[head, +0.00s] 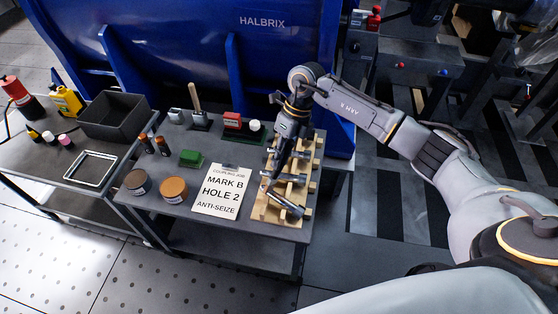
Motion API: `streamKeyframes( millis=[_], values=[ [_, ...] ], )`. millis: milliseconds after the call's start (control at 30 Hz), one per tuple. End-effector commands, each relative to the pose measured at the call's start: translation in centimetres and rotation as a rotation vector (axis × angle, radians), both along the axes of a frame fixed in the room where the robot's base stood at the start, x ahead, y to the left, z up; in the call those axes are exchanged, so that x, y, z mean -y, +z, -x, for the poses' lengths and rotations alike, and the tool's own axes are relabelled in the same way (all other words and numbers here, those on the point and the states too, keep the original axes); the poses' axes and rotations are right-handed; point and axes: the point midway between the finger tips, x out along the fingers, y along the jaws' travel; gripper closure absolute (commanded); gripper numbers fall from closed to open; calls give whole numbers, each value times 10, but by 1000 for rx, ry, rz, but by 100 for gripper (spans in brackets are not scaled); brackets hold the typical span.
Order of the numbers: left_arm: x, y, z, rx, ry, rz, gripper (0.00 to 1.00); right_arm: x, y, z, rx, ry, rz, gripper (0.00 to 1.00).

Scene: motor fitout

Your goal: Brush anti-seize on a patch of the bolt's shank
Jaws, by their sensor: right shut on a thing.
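My right gripper (276,172) reaches down over the wooden rack (260,212) at the right end of the table. It is shut on what looks like a bolt in the rack; the fingers hide most of the grip. Other grey bolts (286,205) lie across the rack's slats. A brush with a wooden handle (195,98) stands upright in a dark holder at the back. An orange-brown tin (173,187) and a darker brown tin (137,181) stand at the front; I cannot read which holds anti-seize. My left gripper is not in view.
A sign (216,193) reading "MARK B HOLE 2 ANTI-SEIZE" lies beside the rack. A green block (191,158), a red-topped box (233,121) and small dark tubes (163,146) stand on the table. A black bin (114,115) stands left. The blue HALBRIX machine (200,45) rises close behind.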

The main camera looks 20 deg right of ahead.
Motion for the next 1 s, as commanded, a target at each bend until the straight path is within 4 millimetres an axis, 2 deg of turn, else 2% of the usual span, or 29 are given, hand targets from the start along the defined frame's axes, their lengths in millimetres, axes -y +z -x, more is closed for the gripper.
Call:
streamKeyframes(
  millis=[33,333,1000],
  values=[
    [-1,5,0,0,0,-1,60,2,8,-1,1,-1,1,100],
    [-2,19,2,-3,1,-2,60,10,32,-3,2,-5,-2,100],
    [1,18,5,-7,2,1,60,11,34,-3,1,-5,-3,100]
  ],
)
